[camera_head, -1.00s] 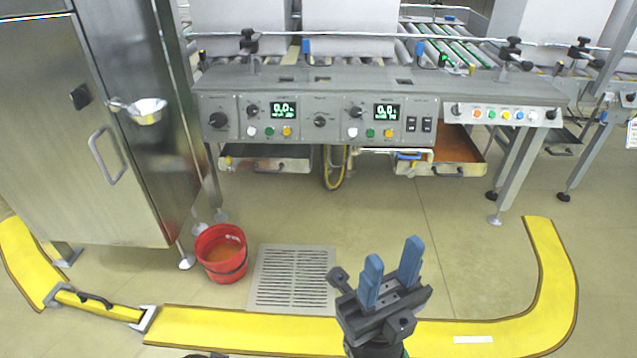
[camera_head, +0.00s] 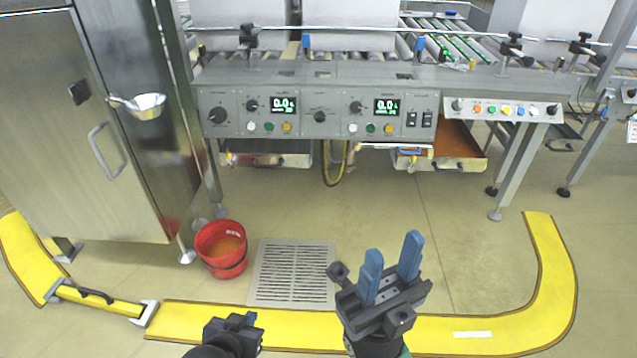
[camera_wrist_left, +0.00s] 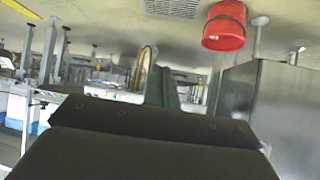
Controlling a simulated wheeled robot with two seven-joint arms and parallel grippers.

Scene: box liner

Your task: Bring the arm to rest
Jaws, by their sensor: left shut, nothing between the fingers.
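My left gripper (camera_head: 243,322) shows at the bottom edge of the head view, dark and foreshortened, over the yellow floor strip. It is shut with nothing in it. In the left wrist view its dark body fills the lower part, with a greenish finger part (camera_wrist_left: 160,88) beyond it. My right gripper (camera_head: 391,270) is at the lower middle of the head view. Its two blue fingers point up and stand apart with nothing between them. Most of both arms is out of view.
A grey control console (camera_head: 330,88) with roller conveyors behind stands ahead. A steel cabinet (camera_head: 60,140) is at the left. A red bucket (camera_head: 222,262) stands on the floor beside a drain grate (camera_head: 293,275).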

